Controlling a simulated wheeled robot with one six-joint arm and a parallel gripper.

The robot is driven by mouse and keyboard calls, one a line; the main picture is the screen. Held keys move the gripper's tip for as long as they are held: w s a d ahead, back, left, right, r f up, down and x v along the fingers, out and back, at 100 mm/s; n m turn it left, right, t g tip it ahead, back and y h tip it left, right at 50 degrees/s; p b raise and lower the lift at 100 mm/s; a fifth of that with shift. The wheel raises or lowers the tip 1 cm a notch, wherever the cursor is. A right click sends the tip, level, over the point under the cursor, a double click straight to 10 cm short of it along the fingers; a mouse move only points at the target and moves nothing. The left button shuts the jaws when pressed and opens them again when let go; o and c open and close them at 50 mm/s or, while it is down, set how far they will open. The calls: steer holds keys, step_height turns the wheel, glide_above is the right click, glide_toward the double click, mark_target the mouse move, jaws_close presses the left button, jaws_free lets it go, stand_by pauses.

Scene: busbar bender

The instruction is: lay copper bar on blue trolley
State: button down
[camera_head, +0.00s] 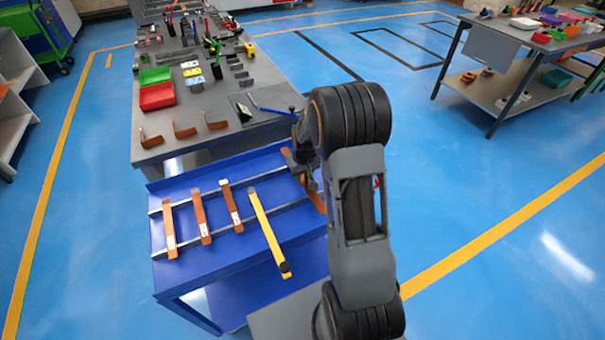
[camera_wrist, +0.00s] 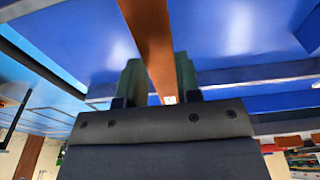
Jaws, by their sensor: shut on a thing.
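The blue trolley (camera_head: 245,172) stands in front of me, with two grey rails across its top. My gripper (camera_head: 304,172) is over the trolley's right part, partly hidden behind my arm. It is shut on a copper bar (camera_head: 315,196), which runs roughly along the same direction as the other bars. In the wrist view the copper bar (camera_wrist: 150,40) passes between the two green-grey fingers (camera_wrist: 158,78), with blue surface beyond it. I cannot tell whether the bar touches the rails.
Three copper bars (camera_head: 201,217) with white labels lie across the rails on the left. A grey workbench (camera_head: 200,118) with bent copper pieces and red and green bins adjoins the trolley's far side.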

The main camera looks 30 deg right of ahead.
mark_target(304, 180)
steer(key=shift+f, duration=0.2)
steer(key=c, duration=0.8)
jaws_free()
step_height(304, 180, up, 12)
steer(key=s, duration=0.1)
steer(key=s+a+r, duration=0.2)
steer(key=s+a, duration=0.1)
steer(key=s, duration=0.3)
steer(key=s+a+r+t, duration=0.1)
steer(key=s+a+r, duration=0.1)
steer(key=s+a, duration=0.2)
steer(key=s+a+r+t, duration=0.1)
steer(key=s+a+r, duration=0.1)
steer(key=s, duration=0.6)
steer(key=shift+s+a+r+p, duration=0.35)
steer(key=shift+s+a+p, duration=0.05)
steer(key=shift+a, duration=0.35)
